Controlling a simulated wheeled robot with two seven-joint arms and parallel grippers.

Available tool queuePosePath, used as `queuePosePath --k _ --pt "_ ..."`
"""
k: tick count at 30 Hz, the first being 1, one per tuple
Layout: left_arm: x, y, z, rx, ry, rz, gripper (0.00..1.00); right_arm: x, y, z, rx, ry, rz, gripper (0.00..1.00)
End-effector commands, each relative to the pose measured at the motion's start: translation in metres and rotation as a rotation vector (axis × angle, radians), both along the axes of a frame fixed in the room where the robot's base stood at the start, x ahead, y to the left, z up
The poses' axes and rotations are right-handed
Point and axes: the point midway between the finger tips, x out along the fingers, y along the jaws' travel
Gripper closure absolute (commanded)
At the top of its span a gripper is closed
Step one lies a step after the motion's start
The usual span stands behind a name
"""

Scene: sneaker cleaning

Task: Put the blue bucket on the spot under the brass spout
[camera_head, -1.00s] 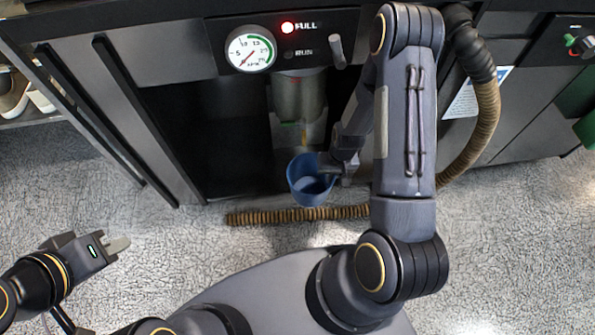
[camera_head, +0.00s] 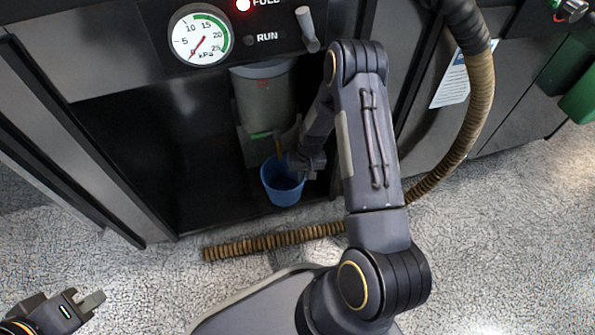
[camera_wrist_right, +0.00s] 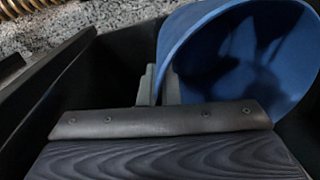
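The blue bucket (camera_head: 282,184) is upright inside the dark open bay, near its front edge; it also shows large in the right wrist view (camera_wrist_right: 235,55). My right gripper (camera_head: 297,168) is shut on the bucket's rim, with its fingers on the wall in the right wrist view (camera_wrist_right: 160,88). The brass spout (camera_head: 278,145) is just above and behind the bucket, partly hidden by my right arm. I cannot tell whether the bucket touches the bay floor; the spot under the spout is hidden. My left gripper (camera_head: 92,301) is away at the lower left, apparently empty.
A grey canister (camera_head: 264,98) hangs in the bay above the bucket. A ribbed brown hose (camera_head: 270,242) lies on the floor before the bay and rises at the right. A gauge (camera_head: 201,35) and lever (camera_head: 307,29) are above. The bay's left side is clear.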

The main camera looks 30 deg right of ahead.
Motion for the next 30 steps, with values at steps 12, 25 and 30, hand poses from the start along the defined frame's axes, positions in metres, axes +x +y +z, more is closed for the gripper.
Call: queuePosePath --k 12,25,30 --pt "0.000 0.000 -0.020 0.000 0.000 0.000 1.00 0.053 -0.012 -0.001 0.001 -0.001 0.001 1.00" --pt "0.000 0.000 -0.042 0.000 0.000 0.000 1.00 0.054 -0.012 -0.035 0.001 0.000 0.001 1.00" --pt "0.000 0.000 -0.042 0.000 0.000 0.000 1.00 0.054 -0.013 -0.037 0.000 0.001 0.001 1.00"
